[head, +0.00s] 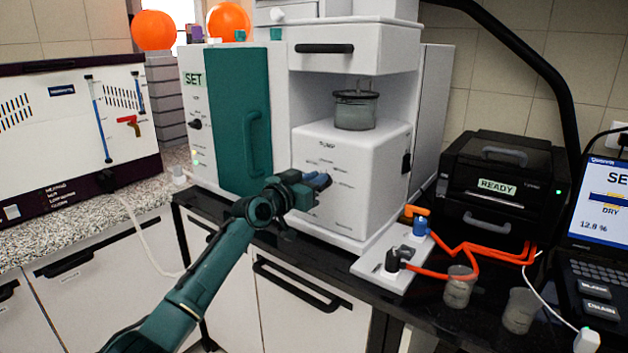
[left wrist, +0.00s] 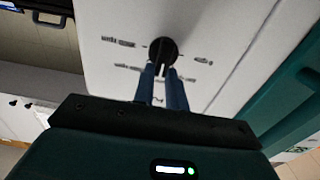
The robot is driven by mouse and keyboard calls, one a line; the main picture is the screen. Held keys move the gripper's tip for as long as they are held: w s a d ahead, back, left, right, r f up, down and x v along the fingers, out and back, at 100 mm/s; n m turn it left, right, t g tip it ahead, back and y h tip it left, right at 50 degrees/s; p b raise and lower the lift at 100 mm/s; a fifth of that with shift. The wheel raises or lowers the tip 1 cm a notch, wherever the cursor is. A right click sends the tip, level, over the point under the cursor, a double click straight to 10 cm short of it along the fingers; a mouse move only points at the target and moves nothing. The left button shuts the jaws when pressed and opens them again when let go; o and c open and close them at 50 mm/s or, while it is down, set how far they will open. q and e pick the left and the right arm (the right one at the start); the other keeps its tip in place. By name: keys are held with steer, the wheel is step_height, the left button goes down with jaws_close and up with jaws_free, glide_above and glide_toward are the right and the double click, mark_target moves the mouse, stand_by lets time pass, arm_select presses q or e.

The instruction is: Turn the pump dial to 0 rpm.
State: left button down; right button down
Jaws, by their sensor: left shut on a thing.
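The white pump box (head: 362,165) stands on the black bench at the centre of the head view, with small printed marks on its front. My left gripper (head: 322,181) is at that front face, and its fingers hide the dial there. In the left wrist view the dark round pump dial (left wrist: 164,48) sits on the white panel with printed labels around it. The two blue fingers of my left gripper (left wrist: 163,72) are shut on the dial's knob. The labels are too blurred to read, so I cannot tell the setting. My right gripper is not in view.
A glass vessel (head: 356,110) sits on top of the pump box. A teal door (head: 240,120) is left of it. A white plate with knobs (head: 393,268), orange tubing (head: 480,250) and two beakers (head: 459,288) lie to the right. A black READY unit (head: 500,185) stands behind them.

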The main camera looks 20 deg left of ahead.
arm_select(q)
steer(key=shift+n, duration=0.3)
steer(key=shift+w+a+f+n+p, duration=0.1)
steer(key=shift+a+f+n+p, duration=0.35)
steer(key=shift+n, duration=2.4)
steer(key=shift+w+a+f+n+p, duration=0.15)
steer(key=shift+n+p, duration=0.45)
steer(key=shift+n, duration=2.3)
steer(key=shift+w+a+f+n+p, duration=0.15)
steer(key=shift+f+n+p, duration=0.35)
steer(key=shift+n, duration=2.35)
steer(key=shift+s, duration=0.1)
steer(key=c, duration=1.4)
jaws_free()
steer(key=shift+a+r, duration=0.1)
steer(key=shift+c, duration=0.2)
steer(key=shift+s, duration=0.1)
steer(key=v, duration=1.3)
